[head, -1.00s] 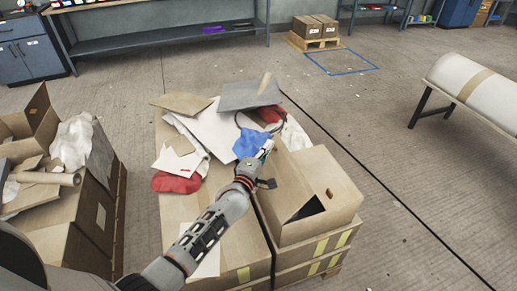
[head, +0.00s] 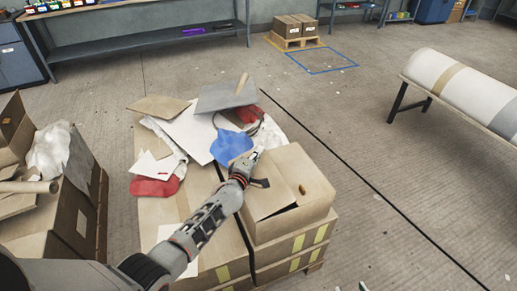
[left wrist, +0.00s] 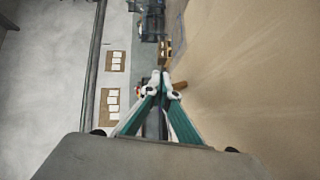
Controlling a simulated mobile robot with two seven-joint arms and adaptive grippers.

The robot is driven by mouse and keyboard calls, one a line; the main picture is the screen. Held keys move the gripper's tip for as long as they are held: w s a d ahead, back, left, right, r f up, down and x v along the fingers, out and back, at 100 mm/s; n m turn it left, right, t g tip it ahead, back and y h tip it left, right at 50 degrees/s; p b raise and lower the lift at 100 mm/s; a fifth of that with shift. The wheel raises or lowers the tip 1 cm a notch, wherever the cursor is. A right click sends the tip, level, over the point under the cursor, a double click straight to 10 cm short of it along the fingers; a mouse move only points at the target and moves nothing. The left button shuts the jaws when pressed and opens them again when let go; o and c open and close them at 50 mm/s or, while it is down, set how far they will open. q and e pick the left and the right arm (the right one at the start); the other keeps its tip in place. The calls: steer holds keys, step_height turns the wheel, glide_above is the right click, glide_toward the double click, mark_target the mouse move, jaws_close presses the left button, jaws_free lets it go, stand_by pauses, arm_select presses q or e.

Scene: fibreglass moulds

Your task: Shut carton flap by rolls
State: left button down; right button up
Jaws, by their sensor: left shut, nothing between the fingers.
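An open carton (head: 311,174) stands on the right part of the loaded pallet. It has tan sides, a brown hole and a raised flap (head: 265,196) on its left side, with a narrow dark gap behind it. My left gripper (head: 253,157) is shut and empty at the carton's left rear edge; I cannot tell whether it touches the flap. In the left wrist view its white-tipped fingers (left wrist: 162,85) are together, and a large tan cardboard surface (left wrist: 245,70) fills the right side. My right gripper is not in view.
Paper, a blue cloth (head: 231,146), a red cloth (head: 155,186) and cardboard sheets lie left of and behind the carton. Another open carton with a tube (head: 30,187) stands far left. A large white roll (head: 455,80) rests on a stand at right. Floor between is clear.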

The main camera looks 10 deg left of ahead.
arm_select(q)
steer(key=shift+w+d+f+m+g+p, duration=0.15)
steer(key=shift+d+f+m+g+p, duration=0.15)
steer(key=shift+f+p, duration=0.1)
steer(key=shift+w+d+f+m+g+y+p, duration=0.2)
steer(key=shift+f+m+g+y+p, duration=0.1)
steer(key=shift+f+y+p, duration=0.15)
steer(key=shift+f, duration=0.25)
